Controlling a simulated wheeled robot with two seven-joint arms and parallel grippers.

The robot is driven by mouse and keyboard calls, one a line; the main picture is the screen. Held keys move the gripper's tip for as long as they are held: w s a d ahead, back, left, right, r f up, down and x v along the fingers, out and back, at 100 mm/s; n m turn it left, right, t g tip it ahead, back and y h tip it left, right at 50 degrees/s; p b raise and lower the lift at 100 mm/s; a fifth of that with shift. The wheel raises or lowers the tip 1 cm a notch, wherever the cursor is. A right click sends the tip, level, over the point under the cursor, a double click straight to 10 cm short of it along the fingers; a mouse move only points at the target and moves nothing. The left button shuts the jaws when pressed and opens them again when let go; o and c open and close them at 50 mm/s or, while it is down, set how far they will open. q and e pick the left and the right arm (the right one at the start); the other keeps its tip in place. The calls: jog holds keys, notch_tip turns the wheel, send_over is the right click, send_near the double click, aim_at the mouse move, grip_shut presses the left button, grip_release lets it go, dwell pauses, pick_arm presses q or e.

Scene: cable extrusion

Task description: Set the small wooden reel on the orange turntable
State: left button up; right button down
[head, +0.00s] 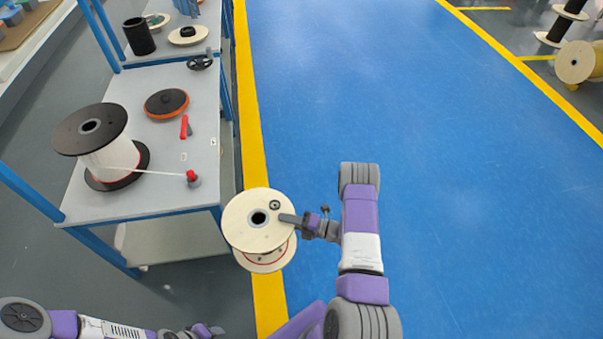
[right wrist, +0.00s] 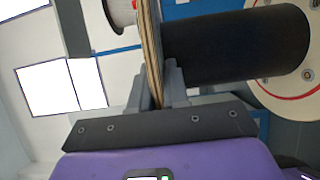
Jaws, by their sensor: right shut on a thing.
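The small wooden reel (head: 240,222) hangs above the floor, just right of the table's near corner. It has pale round flanges, and its dark core (right wrist: 235,45) shows in the right wrist view. My right gripper (head: 288,218) is shut on the edge of one flange (right wrist: 152,45), with a finger on each side. The orange turntable (head: 166,103), dark on top with an orange rim, lies bare on the table, behind and left of the reel. My left gripper (head: 207,331) is low at the bottom edge, and its jaws are not clear.
A large black-flanged reel (head: 90,130) with white cable stands on the grey table (head: 205,140). A red-handled tool (head: 185,127) and a red-topped fitting (head: 193,179) are near the table's right side. Blue floor (head: 420,120) to the right is clear.

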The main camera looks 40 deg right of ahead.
jog(key=a+r+n+g+y, duration=0.3)
jog(key=a+r, duration=0.8)
jog(key=r, duration=0.5)
jog(key=shift+w+g+y, duration=0.4)
jog(key=shift+w, duration=0.05)
